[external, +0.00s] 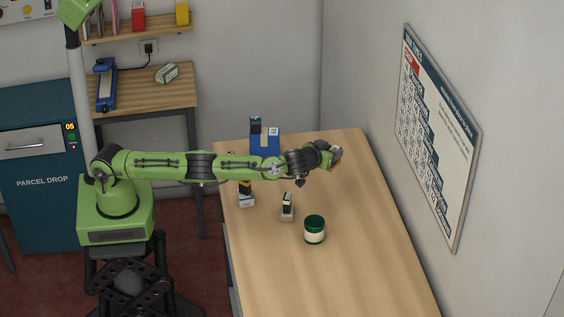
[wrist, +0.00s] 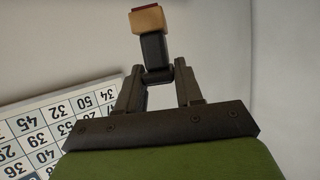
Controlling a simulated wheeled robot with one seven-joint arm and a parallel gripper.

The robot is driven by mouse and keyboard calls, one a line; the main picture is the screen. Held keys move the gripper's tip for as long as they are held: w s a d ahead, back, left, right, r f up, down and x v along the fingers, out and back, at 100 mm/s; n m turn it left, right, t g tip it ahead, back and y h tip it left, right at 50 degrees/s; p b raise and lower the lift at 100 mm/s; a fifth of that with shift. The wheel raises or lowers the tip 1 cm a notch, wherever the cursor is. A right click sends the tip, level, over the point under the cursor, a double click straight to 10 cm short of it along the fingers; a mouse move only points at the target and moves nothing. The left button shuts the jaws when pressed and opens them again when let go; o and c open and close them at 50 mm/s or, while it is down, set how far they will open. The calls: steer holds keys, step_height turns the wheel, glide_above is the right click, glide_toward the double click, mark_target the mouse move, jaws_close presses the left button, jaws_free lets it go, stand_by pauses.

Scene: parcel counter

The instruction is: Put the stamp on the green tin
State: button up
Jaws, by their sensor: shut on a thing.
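A dark-handled stamp with a wooden block and dark red end (wrist: 148,20) is held between the two fingers of my gripper (wrist: 158,75) in the wrist view. The gripper (external: 335,155) is shut on its handle. In the external view the gripper is over the far right part of the table, where the stamp is mostly too small to make out. The green tin (external: 314,229), a round jar with a dark green lid and a pale label, stands upright on the table, nearer the camera than the gripper and apart from it.
The wooden table (external: 365,260) is clear to the right of and in front of the tin. A small black-and-white object (external: 287,207) stands left of the tin. A yellow-and-black object on a pale box (external: 246,196) and a blue holder (external: 264,143) stand farther back. A wall calendar (external: 435,135) hangs at right.

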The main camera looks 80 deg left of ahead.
steer(key=s+d+r+m+t+h+p, duration=0.3)
steer(key=d+m+h+p, duration=0.1)
steer(key=d, duration=0.2)
steer(key=m+h+p, duration=0.4)
steer(key=m+h, duration=0.1)
steer(key=h, duration=0.1)
glide_above(310, 222)
steer(key=shift+t, duration=0.3)
step_height(310, 222, down, 7)
steer(key=shift+s+f, duration=0.1)
steer(key=shift+f, duration=0.1)
steer(key=shift+f+b, duration=0.3)
steer(key=shift+f, duration=0.1)
steer(key=shift+f, duration=0.15)
steer(key=o, duration=1)
